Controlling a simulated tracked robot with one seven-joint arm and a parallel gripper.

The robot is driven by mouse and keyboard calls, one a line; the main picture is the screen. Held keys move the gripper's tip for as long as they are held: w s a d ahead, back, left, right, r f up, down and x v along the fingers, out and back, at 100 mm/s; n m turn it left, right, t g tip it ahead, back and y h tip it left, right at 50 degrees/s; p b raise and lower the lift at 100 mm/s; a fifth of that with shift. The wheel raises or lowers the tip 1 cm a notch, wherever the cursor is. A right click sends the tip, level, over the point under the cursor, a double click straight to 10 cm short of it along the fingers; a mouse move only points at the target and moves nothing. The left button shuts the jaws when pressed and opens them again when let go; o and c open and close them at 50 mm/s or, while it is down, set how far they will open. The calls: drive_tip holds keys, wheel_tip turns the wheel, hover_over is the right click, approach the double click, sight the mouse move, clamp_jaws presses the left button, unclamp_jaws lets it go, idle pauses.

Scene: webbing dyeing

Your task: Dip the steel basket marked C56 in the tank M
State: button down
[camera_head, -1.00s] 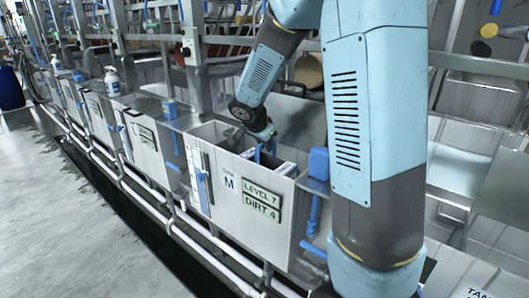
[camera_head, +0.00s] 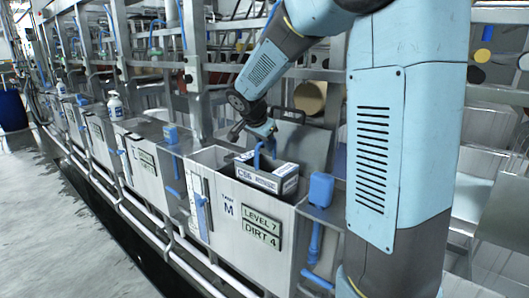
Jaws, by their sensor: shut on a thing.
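The steel basket marked C56 (camera_head: 262,178) is dark inside, with white label strips on its sides and a blue handle. It is at the mouth of the tank M (camera_head: 251,232), its upper part showing above the tank's front wall and its lower part hidden inside. The tank carries signs reading "TANK M", "LEVEL 7" and "DIRT 4". My gripper (camera_head: 262,139) is above the basket, shut on its blue handle; the fingertips are small and partly hidden.
More tanks stand in a row to the left, one marked L (camera_head: 143,165). A white bottle (camera_head: 116,106) stands on the tank row. A blue box (camera_head: 321,189) sits on the tank's right side. Metal frames rise behind.

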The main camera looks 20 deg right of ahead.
drive_tip(key=shift+r, duration=3.65)
